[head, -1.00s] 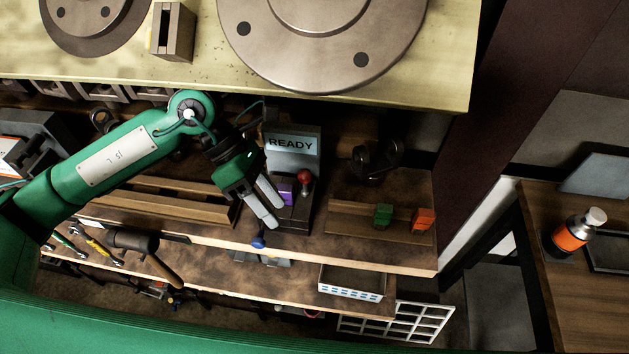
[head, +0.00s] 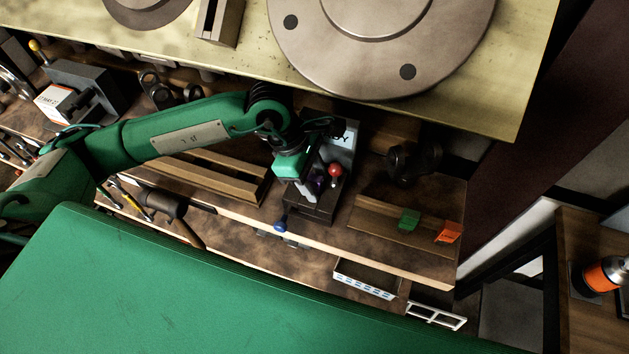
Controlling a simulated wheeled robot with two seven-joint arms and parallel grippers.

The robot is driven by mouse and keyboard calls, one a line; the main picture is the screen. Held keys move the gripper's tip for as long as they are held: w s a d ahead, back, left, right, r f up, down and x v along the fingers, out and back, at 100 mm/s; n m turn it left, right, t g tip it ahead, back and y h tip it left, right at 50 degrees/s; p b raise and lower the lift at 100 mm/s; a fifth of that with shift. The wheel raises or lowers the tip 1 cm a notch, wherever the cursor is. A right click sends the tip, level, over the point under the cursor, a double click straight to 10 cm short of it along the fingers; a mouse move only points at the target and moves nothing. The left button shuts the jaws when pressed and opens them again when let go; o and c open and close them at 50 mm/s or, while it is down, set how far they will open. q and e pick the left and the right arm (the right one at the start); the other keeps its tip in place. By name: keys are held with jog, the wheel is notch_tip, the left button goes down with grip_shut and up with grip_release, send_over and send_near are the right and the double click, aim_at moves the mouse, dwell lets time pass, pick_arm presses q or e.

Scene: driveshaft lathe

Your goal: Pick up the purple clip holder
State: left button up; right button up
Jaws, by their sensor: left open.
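The purple clip holder (head: 319,181) sits in the dark fixture with the "READY" display, on the shelf under the yellow-green table. Only a small dark purple part of it shows; my left gripper and its shadow cover the rest. My left gripper (head: 297,193) is open, right at the fixture, just left of the purple clip holder. I cannot tell whether its fingers touch or straddle it. My right gripper is not in view.
A red ball knob (head: 335,169) stands right beside the gripper, and a blue knob (head: 281,223) is in front. Green (head: 409,219) and orange (head: 448,232) clip holders stand on a wooden rack to the right. The yellow-green table (head: 490,110) overhangs the shelf.

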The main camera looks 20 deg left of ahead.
pick_arm(q)
grip_shut()
dwell(0.3)
